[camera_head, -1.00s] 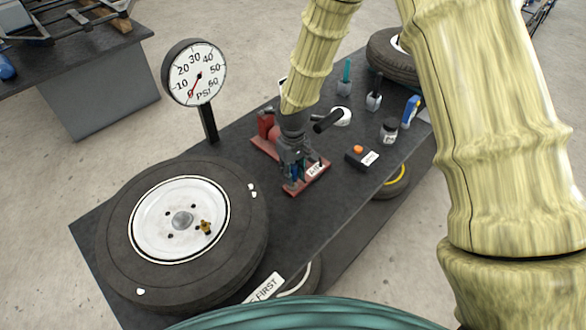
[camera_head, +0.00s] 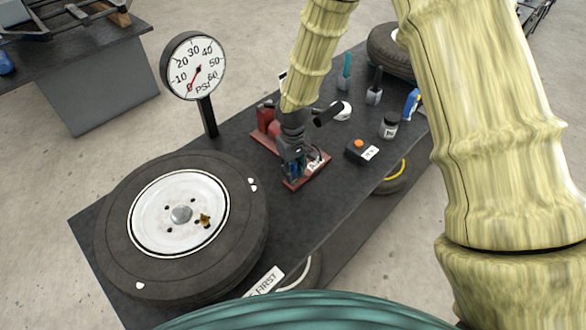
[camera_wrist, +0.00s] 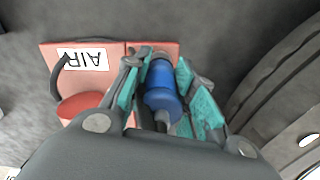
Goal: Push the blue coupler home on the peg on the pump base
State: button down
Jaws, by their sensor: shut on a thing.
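The blue coupler (camera_wrist: 162,88) is between the teal finger pads of my gripper (camera_wrist: 168,95) in the wrist view. My gripper is shut on it. In the head view my gripper (camera_head: 294,165) is over the near end of the red pump base (camera_head: 308,178), and the coupler shows only as a small blue patch. In the wrist view the red pump base (camera_wrist: 108,52) with its AIR label lies below. A grey, ringed end of the coupler points at the base. The peg is hidden, so I cannot tell how far the coupler sits on it.
A large tyre with a white wheel (camera_head: 150,255) lies at the left of the dark table (camera_head: 320,225). A pressure gauge (camera_head: 194,68) stands behind it. An orange-buttoned box (camera_head: 360,150), a jar (camera_head: 389,125) and tools stand to the right.

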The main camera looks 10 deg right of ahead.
jog(key=shift+f+b, duration=0.45)
jog(key=shift+f, duration=0.65)
jog(key=c, duration=1.1)
grip_release()
jog(key=shift+r, duration=0.1)
jog(key=shift+r+p, duration=2.45)
jog(key=shift+r, duration=1.05)
